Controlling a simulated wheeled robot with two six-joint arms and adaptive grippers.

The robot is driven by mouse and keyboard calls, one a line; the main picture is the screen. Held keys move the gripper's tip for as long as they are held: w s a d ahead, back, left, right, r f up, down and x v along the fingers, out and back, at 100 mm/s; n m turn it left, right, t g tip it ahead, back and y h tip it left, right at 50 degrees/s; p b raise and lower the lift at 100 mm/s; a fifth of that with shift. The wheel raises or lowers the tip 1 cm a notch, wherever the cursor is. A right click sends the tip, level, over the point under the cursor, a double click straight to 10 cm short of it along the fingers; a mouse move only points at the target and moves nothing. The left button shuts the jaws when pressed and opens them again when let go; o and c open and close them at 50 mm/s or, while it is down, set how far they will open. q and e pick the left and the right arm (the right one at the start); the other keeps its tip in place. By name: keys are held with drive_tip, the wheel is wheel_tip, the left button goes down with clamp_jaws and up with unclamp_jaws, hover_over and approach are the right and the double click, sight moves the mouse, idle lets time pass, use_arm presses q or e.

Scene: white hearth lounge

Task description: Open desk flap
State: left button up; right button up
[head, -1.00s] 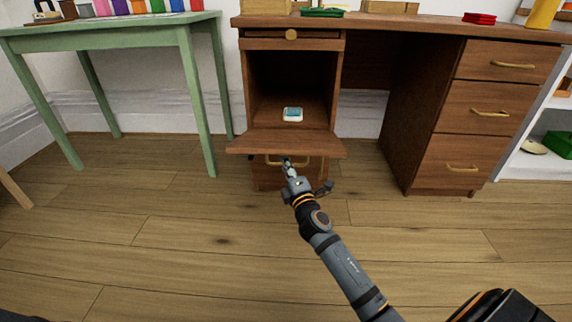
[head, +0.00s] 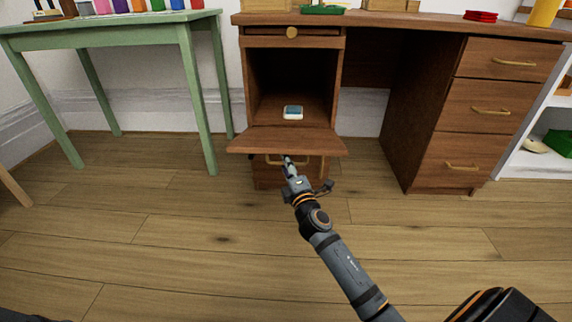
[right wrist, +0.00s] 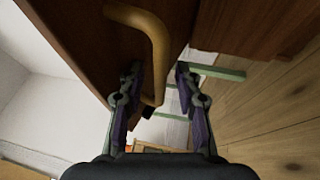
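The brown desk flap (head: 287,140) is folded down and sticks out from the left pedestal of the desk, leaving the compartment (head: 290,85) above it open. A small blue-and-white object (head: 293,112) lies inside the compartment. My right gripper (head: 287,160) is just under the flap's front edge. In the right wrist view, a brass handle (right wrist: 157,45) on a brown panel passes between the fingers of my right gripper (right wrist: 160,73). The fingers are apart, with a visible gap towards the right finger. My left gripper does not show.
A green table (head: 110,28) stands at the left. The desk's right pedestal has several drawers (head: 490,105) with brass handles. White shelves (head: 515,165) are at the far right. The wooden floor (head: 170,240) in front is clear.

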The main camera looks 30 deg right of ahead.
drive_tip(key=v, duration=1.2)
